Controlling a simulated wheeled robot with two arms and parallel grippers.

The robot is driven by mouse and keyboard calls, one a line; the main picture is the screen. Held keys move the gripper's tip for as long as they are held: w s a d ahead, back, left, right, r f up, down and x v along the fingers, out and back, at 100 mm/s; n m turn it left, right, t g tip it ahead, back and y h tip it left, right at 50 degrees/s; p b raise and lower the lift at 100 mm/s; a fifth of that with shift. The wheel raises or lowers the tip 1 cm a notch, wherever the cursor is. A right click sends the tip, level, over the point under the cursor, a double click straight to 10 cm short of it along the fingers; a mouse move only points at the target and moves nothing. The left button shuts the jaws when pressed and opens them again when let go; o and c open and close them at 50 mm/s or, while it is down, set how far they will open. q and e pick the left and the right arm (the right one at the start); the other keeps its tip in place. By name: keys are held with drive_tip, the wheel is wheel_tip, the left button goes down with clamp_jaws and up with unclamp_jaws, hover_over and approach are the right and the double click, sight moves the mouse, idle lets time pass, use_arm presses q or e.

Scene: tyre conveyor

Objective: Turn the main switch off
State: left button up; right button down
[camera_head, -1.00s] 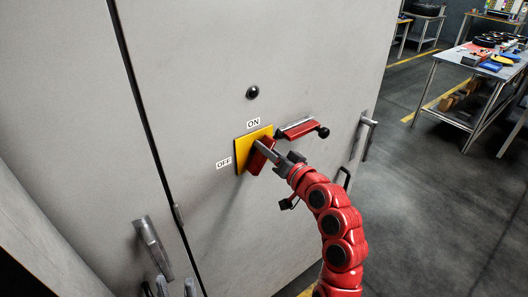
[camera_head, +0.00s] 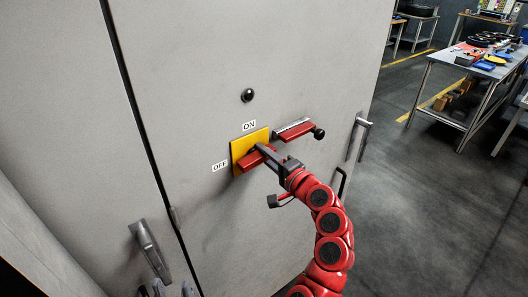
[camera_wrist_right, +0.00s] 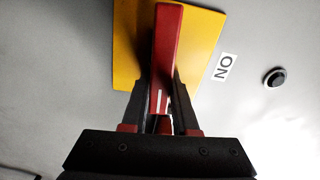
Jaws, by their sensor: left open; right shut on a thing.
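The main switch is a red handle (camera_head: 250,162) on a yellow square plate (camera_head: 242,147) on the grey cabinet door. The ON label (camera_head: 249,126) is above the plate and the OFF label (camera_head: 219,166) is at its left. The handle lies nearly sideways, its left end towards OFF. My right gripper (camera_head: 262,150) is shut on the handle. In the right wrist view, its two fingers (camera_wrist_right: 160,98) sit on either side of the red handle (camera_wrist_right: 167,50). My left gripper (camera_head: 170,290) is open, with only its fingertips showing at the bottom edge.
A red bar with a black knob (camera_head: 296,131) sits right of the plate. A round black button (camera_head: 247,95) is above. Door handles (camera_head: 150,250) (camera_head: 358,139) stick out at left and right. A workbench (camera_head: 470,75) stands far right, with open floor before it.

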drive_tip(key=shift+m, duration=0.6)
drive_tip(key=shift+f, duration=0.15)
drive_tip(key=c, duration=0.7)
unclamp_jaws()
drive_tip(key=shift+d, duration=0.1)
drive_tip(key=shift+s+d, duration=0.15)
drive_tip(key=shift+s, duration=0.15)
drive_tip(key=p+v, duration=0.1)
drive_tip(key=v, duration=1.5)
drive_tip(key=shift+s+d+p, duration=0.2)
drive_tip(key=shift+s+p, duration=0.05)
drive_tip(key=shift+p, duration=0.15)
